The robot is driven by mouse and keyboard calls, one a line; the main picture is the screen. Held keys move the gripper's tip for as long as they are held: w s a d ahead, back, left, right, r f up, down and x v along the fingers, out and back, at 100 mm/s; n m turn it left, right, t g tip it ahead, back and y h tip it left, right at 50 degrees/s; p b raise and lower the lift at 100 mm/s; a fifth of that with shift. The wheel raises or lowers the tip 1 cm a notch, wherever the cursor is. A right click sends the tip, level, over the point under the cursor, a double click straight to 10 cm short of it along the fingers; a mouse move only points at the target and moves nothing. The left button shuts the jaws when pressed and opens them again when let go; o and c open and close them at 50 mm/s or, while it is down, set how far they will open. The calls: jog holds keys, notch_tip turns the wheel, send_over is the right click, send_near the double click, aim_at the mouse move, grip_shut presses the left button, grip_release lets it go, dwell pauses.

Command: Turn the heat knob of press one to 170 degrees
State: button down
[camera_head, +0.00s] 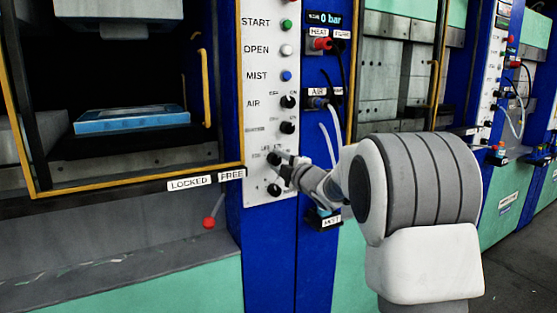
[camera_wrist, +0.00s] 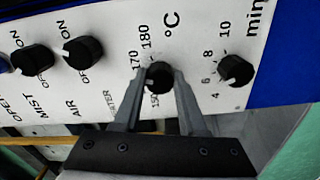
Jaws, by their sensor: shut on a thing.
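The heat knob (camera_wrist: 158,77) is a round black knob on the white panel, beside printed 170, 180 and °C marks. My gripper (camera_wrist: 157,82) has one finger on either side of it and is shut on it. The knob's pointer is hard to make out between the fingers, so I cannot read its exact setting. In the head view the knob (camera_head: 274,158) sits low on the white control panel (camera_head: 257,70) of the near press, and my gripper (camera_head: 284,166) reaches it from the right.
Cables and connectors hang right of the panel. A red-tipped lever (camera_head: 209,222) is below left. A blue-topped block (camera_head: 132,119) lies in the open press.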

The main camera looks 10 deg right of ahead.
jog(key=shift+m, duration=0.4)
jog(key=shift+c, duration=2.3)
grip_release()
jog(key=p+v, duration=0.1)
jog(key=v, duration=1.6)
jog(key=shift+s+p, duration=0.2)
jog(key=shift+p, duration=0.1)
jog(key=shift+d, duration=0.1)
